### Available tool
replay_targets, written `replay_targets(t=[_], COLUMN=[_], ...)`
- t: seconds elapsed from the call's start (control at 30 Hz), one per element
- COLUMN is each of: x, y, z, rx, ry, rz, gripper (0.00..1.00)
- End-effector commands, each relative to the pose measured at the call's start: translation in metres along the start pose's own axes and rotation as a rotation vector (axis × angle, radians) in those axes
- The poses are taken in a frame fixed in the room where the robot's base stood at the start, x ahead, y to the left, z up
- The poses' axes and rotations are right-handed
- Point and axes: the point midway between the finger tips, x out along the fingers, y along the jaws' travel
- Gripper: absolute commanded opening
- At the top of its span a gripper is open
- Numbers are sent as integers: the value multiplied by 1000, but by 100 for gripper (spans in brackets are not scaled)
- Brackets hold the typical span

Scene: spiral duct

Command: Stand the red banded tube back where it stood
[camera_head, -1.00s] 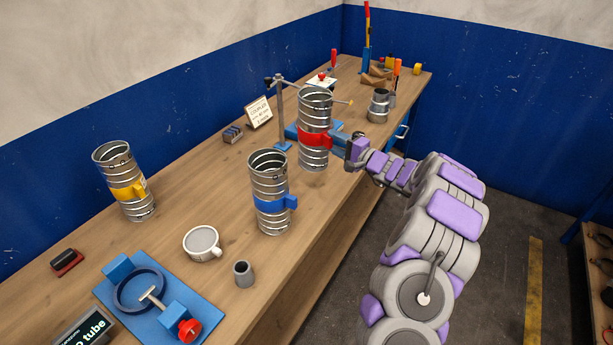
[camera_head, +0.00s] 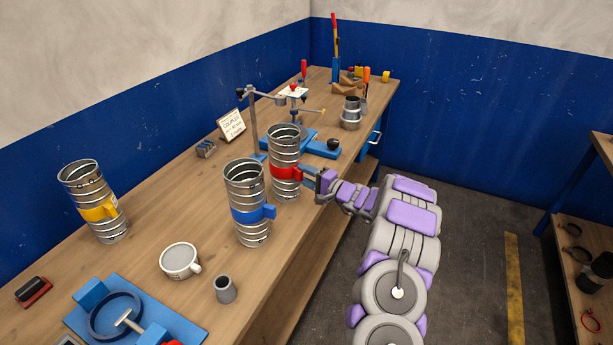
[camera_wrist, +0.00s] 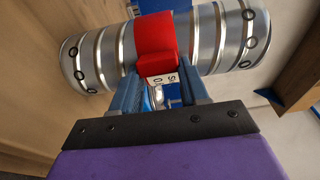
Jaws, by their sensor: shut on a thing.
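The red banded tube (camera_head: 284,145) is a ribbed metal duct piece, upright beside the blue banded tube (camera_head: 246,184) and partly behind it. My gripper (camera_head: 309,173) comes from the right and is shut on the tab of its red band. In the wrist view, the tube (camera_wrist: 205,38) lies across the top of the picture, with the blue fingers (camera_wrist: 160,92) at the red tab. A small white label shows between the fingers. I cannot tell whether the tube's base touches the bench. A yellow banded tube (camera_head: 93,200) stands at the left.
Behind the red tube is a blue fixture (camera_head: 322,150) with a clamp post (camera_head: 254,128). A cup (camera_head: 180,261), a small grey sleeve (camera_head: 225,290) and a blue ring jig (camera_head: 176,318) occupy the front of the wooden bench (camera_head: 145,235). A metal coupling (camera_head: 351,113) stands farther back.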

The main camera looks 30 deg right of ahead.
Motion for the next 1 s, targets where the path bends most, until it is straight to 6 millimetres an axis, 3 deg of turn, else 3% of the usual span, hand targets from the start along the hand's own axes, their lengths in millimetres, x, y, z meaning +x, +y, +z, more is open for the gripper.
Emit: replay_targets(t=[0.07, 0.1, 0.37, 0.67, 0.83, 1.0], x=[0, -1, -2, -1, -22, -59], y=[0, 1, 1, -1, -2, -2], z=[-1, -1, -4, -2, -3, -4], rx=[0, 1, 4, 1, 2, 5], ry=[0, 0, 0, 0, 3, 4], rz=[-3, -2, -3, -2, -2, -5], gripper=[0, 45, 70, 70, 70, 70])
